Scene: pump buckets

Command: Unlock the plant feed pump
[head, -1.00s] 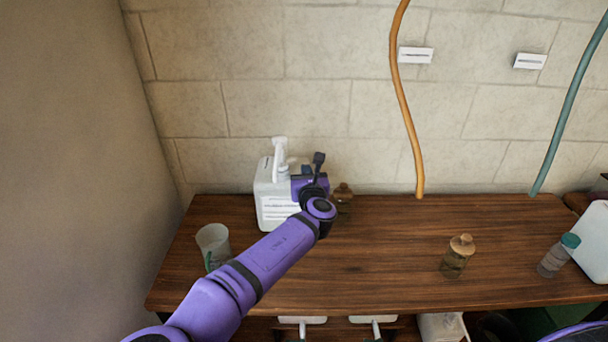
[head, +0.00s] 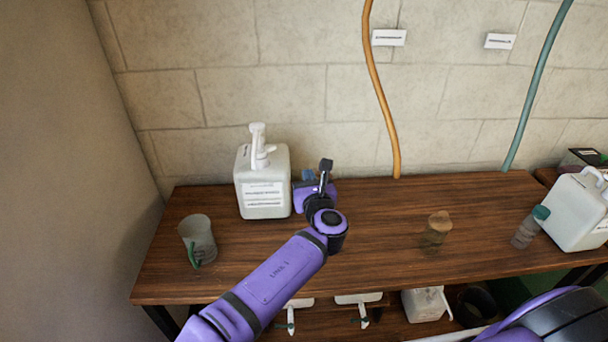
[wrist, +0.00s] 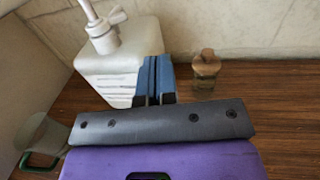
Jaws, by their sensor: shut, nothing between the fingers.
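A white pump bucket (head: 263,200) with a white pump head (head: 259,147) stands upright at the left of the wooden bench. Its label is too small to read, so I cannot tell if it is plant feed. My gripper (head: 307,176) is just right of this bucket, its blue fingers shut and empty. In the wrist view the bucket (wrist: 118,66) and its pump head (wrist: 103,36) are behind and left of the shut fingers (wrist: 153,78). I see no clear contact.
A clear cup (head: 199,240) with a green handle is at the left. A corked bottle (wrist: 206,70) is right of the fingers. Orange (head: 380,100) and teal (head: 535,85) hoses hang at the wall.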

